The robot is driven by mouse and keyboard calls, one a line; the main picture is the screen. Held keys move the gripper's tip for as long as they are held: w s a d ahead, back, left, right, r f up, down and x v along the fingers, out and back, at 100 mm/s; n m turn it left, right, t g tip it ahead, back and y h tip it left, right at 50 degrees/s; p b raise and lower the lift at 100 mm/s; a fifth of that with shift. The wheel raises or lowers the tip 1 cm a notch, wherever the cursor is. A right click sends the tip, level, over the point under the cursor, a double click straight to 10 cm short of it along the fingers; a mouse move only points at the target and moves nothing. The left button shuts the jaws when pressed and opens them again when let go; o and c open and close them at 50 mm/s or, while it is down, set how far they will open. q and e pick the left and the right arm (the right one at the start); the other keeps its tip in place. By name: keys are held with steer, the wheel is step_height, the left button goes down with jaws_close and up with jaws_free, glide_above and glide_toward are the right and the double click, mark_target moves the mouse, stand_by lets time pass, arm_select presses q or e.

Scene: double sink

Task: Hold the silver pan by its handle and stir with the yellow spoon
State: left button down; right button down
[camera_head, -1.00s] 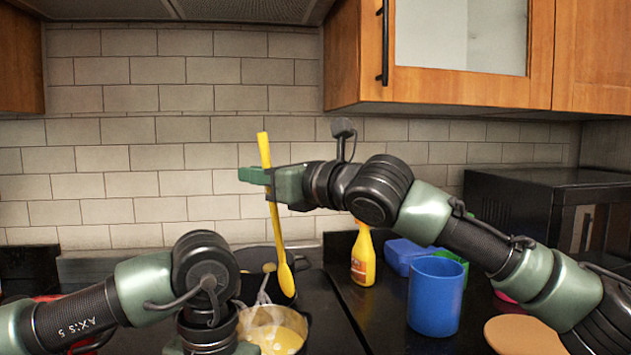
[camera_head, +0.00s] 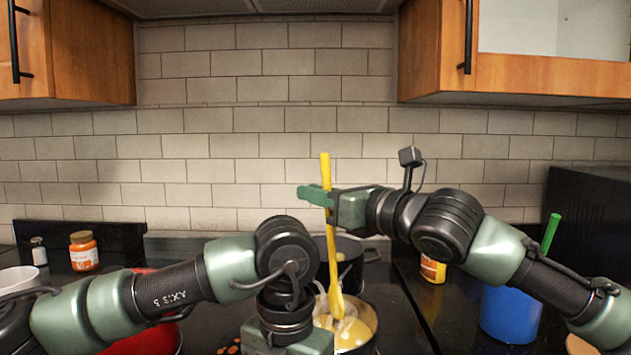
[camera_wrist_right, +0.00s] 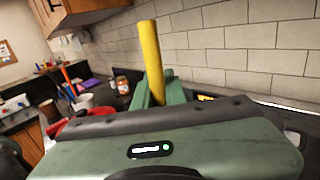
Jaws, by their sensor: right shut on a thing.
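My right gripper (camera_head: 317,196) is shut on the yellow spoon (camera_head: 332,250) high on its handle and holds it nearly upright, bowl down. The wrist view shows the spoon's handle (camera_wrist_right: 151,48) rising from between the green fingers (camera_wrist_right: 158,92). The silver pan (camera_head: 373,322) stands at the bottom centre with yellow contents, partly hidden behind my left arm. The spoon's bowl overlaps the pan's opening; I cannot tell whether it touches the contents. My left gripper (camera_head: 285,342) points down beside the pan at the lower edge. Its fingers and the pan's handle are hidden.
A dark pot (camera_head: 350,258) stands behind the pan. A yellow bottle (camera_head: 432,270) and a blue cup (camera_head: 508,318) stand to the right, near my right arm.

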step_height(320, 180, down, 6)
stand_by(0.6)
stand_by(1.0)
